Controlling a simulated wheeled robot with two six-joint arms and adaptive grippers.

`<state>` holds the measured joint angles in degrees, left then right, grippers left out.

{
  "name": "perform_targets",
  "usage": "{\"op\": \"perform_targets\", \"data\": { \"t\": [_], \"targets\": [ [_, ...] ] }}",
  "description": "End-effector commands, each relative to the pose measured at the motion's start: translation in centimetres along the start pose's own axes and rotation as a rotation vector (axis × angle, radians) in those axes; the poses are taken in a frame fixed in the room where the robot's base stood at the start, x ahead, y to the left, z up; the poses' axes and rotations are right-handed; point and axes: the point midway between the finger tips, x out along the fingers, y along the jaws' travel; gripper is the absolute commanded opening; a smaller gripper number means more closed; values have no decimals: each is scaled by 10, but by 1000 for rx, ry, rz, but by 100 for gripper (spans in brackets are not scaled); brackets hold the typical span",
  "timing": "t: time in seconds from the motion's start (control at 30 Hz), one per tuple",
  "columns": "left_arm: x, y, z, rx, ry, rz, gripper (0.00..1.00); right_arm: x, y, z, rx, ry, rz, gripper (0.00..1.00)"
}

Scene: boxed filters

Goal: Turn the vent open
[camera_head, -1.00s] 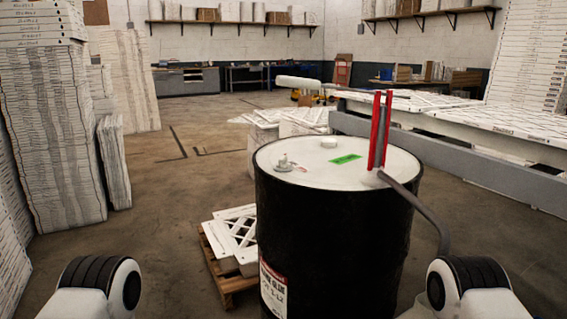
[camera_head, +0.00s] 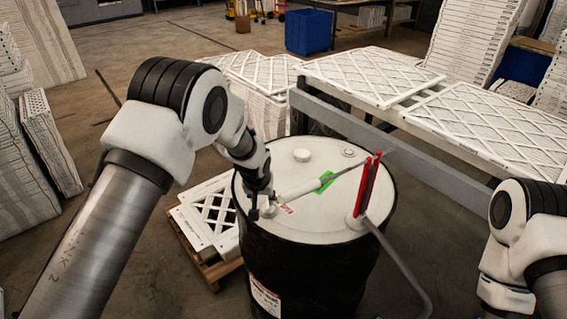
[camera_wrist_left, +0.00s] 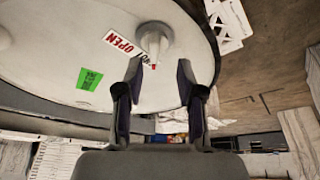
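A black drum (camera_head: 310,262) with a white lid stands at the centre. The vent (camera_head: 268,211) is a small white knob near the lid's left edge, partly hidden by my left gripper (camera_head: 262,203).
A green label (camera_head: 325,182) and a white cap (camera_head: 302,155) are also there. Filters on a pallet (camera_head: 217,270) stand left; a filter-covered conveyor (camera_head: 400,128) lies behind.

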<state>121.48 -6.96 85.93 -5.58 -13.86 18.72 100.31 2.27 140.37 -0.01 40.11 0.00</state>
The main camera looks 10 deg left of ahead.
Motion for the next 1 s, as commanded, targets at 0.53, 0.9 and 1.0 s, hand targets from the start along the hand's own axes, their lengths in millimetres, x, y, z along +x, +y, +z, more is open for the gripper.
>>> {"op": "perform_targets", "data": {
  "t": [0.53, 0.9, 1.0],
  "targets": [
    [60, 2, -12, -2, 6, -3, 38, -26, 0, 0, 0, -1, 0, 40],
    [68, 2, -11, -2, 7, -3, 13, -25, 0, 0, 0, -1, 0, 40],
    [68, 2, -11, -1, 7, -3, 0, -25, 0, 0, 0, -1, 0, 40]
  ]
}}
